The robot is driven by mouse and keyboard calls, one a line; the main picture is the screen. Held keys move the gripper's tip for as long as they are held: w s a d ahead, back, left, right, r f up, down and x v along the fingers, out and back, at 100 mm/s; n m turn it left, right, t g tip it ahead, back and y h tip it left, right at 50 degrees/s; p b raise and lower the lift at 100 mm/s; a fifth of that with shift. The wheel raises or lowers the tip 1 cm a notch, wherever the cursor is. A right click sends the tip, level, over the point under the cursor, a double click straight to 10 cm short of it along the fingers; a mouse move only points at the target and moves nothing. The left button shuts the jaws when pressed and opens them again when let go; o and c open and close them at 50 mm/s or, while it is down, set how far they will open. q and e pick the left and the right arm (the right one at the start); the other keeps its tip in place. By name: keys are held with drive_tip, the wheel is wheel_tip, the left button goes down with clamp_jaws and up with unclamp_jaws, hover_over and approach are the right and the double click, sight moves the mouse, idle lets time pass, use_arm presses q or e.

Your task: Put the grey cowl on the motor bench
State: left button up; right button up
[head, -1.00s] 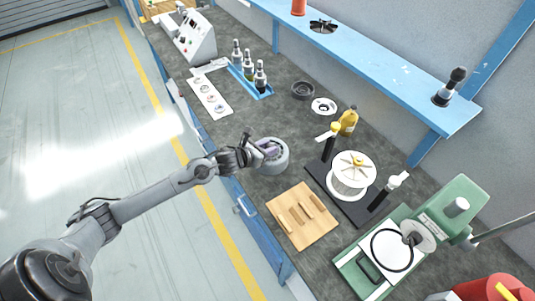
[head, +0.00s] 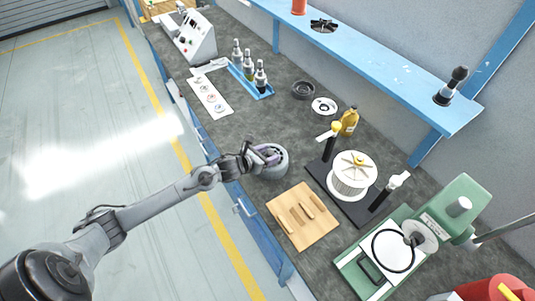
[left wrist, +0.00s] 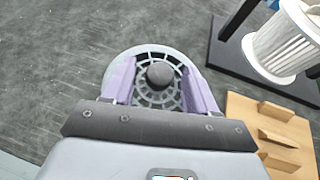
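The grey cowl (head: 281,170) is a round grey housing on the dark bench top (head: 235,125), near its front edge. In the left wrist view the cowl (left wrist: 114,77) shows a spoked grille with a dark round knob (left wrist: 160,75) at its centre. My left gripper (head: 270,153) is over the cowl. In the left wrist view its purple fingers (left wrist: 160,82) are spread on either side of the knob, with gaps visible between. How far down the fingers reach is hard to tell. My right gripper is not in view.
A wooden slotted board (head: 318,234) lies right of the cowl. A black stand (head: 362,211) with a white pleated wheel (head: 351,178) is behind it. A green press (head: 440,205) stands further right.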

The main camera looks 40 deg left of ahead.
use_arm(q)
drive_tip(key=shift+r, duration=0.1)
drive_tip(key=shift+r, duration=0.1)
drive_tip(key=d+p+v, duration=0.1)
drive_tip(key=p+v, duration=0.1)
drive_tip(key=v, duration=0.9)
drive_tip(key=s+d+n+g, duration=0.3)
drive_tip(key=s+d+n, duration=0.2)
drive_tip(key=n, duration=0.6)
drive_tip(key=s+d+f+n+g, duration=0.1)
drive_tip(key=s+d+n+g, duration=0.2)
drive_tip(key=s+d+n, duration=0.3)
drive_tip(key=s+d+f+n+g+y, duration=0.1)
drive_tip(key=s+d+n+g, duration=0.2)
drive_tip(key=s+n, duration=0.7)
drive_tip(key=d+n, duration=0.2)
drive_tip(key=n, duration=0.6)
drive_tip(key=shift+s+d+f, duration=0.15)
drive_tip(key=shift+s+f, duration=0.1)
drive_tip(key=shift+s, duration=0.05)
